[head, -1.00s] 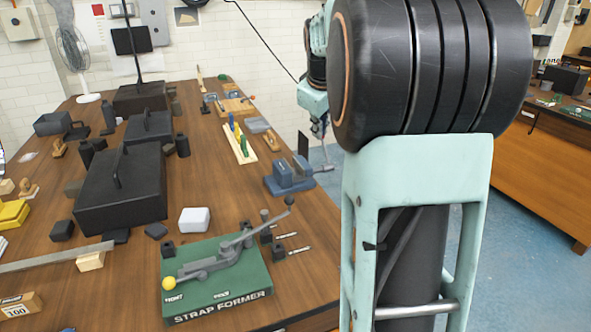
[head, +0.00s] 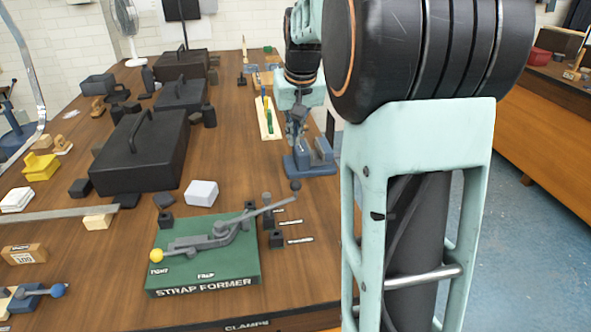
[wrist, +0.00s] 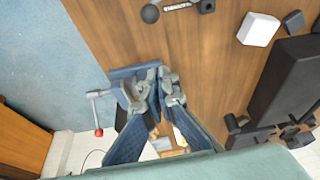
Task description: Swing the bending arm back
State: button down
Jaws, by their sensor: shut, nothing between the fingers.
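The strap former has a green base (head: 240,265) on the bench. Its grey bending arm (head: 256,212) slopes up to the right and ends in a dark ball knob (head: 295,186). A yellow ball (head: 157,255) is at the left end of the mechanism. In the wrist view the dark knob (wrist: 150,13) and part of its bar show at the top edge; the rest of the former is out of frame. My gripper (head: 298,132) is beyond the knob, apart from it, in front of the blue vise (head: 312,160). Its fingers (wrist: 158,78) are shut and empty.
The blue vise also shows beside my fingers in the wrist view (wrist: 125,85). Small dark blocks (head: 277,239) and pins lie right of the former. A white box (head: 201,193) and black toolbox (head: 140,155) stand behind left. The bench's right edge is close.

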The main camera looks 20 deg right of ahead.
notch_tip(320, 180, down, 10)
jog(key=p, duration=0.1)
jog(key=shift+s+a+f, duration=0.15)
jog(key=shift+s, duration=0.05)
dwell(0.4)
jog(key=shift+s, duration=0.2)
dwell(0.4)
